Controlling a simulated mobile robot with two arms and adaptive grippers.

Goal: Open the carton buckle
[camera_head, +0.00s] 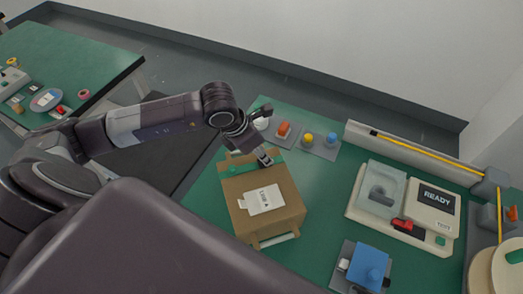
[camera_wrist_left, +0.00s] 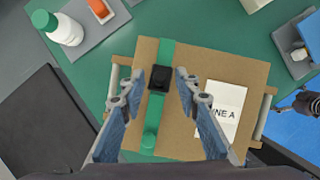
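The brown carton (camera_head: 236,187) lies on the green table in the head view, with a white label (camera_head: 263,199) on top. In the left wrist view, the carton (camera_wrist_left: 205,65) has a green strap (camera_wrist_left: 166,52) across it and a black buckle (camera_wrist_left: 161,78) on the strap. My left gripper (camera_head: 265,158) is over the carton's far part. In the left wrist view, my left gripper (camera_wrist_left: 155,92) is open, with its two fingers apart on either side of the buckle's line. I cannot tell whether a finger touches the carton.
A machine reading READY (camera_head: 437,198) stands to the right. A blue block (camera_head: 368,264) sits on a grey plate at the front. Grey plates with orange (camera_head: 284,128), yellow (camera_head: 307,139) and blue pieces are behind the carton. A white bottle (camera_wrist_left: 66,32) stands near its corner.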

